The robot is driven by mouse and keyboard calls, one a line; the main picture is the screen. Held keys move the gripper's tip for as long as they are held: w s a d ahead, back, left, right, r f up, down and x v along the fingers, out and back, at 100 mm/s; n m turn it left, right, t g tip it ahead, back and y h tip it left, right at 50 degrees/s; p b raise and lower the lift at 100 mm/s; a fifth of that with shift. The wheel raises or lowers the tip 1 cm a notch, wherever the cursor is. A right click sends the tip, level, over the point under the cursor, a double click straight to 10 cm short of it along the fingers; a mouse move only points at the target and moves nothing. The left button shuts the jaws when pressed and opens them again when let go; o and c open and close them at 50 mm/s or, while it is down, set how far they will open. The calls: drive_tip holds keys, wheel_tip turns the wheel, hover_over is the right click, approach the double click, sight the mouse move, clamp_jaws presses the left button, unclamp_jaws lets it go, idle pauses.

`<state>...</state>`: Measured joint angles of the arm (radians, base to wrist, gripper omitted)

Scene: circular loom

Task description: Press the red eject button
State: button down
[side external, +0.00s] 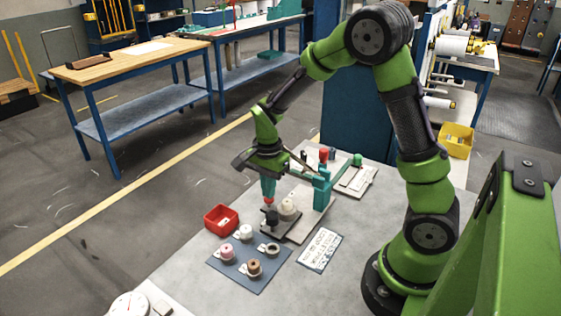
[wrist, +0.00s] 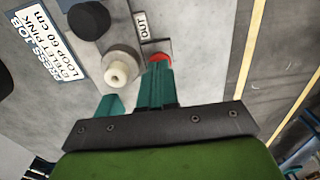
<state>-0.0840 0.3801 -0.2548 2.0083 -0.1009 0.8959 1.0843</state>
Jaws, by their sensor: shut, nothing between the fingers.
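The red eject button (wrist: 159,57) shows in the wrist view just beyond my fingertips, beside a small label reading "OUT" (wrist: 140,27). My teal fingers cover part of it. In the side view my gripper (side external: 268,195) points down with its fingers together and empty, and a small red spot (side external: 268,201) shows right at the tips. The tips are at the button or very close above it. I cannot tell whether they touch it or whether it is pressed down.
A cream spool (side external: 288,206) stands on the plate close beside my fingers and shows in the wrist view (wrist: 120,68). A teal post (side external: 321,190) rises behind it. A red bin (side external: 221,219), a blue mat (side external: 240,275) with several spools and a printed card (side external: 320,249) lie nearby.

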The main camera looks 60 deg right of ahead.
drive_tip(key=shift+f, duration=0.15)
idle(0.5)
drive_tip(key=shift+f, duration=1.4)
drive_tip(key=shift+r, duration=3.1)
drive_tip(key=shift+s+f+n, duration=0.15)
drive_tip(key=shift+n, duration=0.55)
drive_tip(key=s+a+r+n+t+y, duration=0.1)
drive_tip(key=s+a+r+n+t, duration=0.2)
drive_tip(key=s+r+n, duration=0.3)
drive_tip(key=s+a+r+n+t+y, duration=0.1)
drive_tip(key=s+a+r+n+t, duration=0.3)
drive_tip(key=r, duration=0.5)
drive_tip(key=s+a+n, duration=0.1)
drive_tip(key=s+n, duration=0.1)
drive_tip(key=s, duration=0.1)
drive_tip(key=shift+a+r+n, duration=0.15)
drive_tip(key=shift+r+n, duration=0.15)
drive_tip(key=shift+r, duration=0.05)
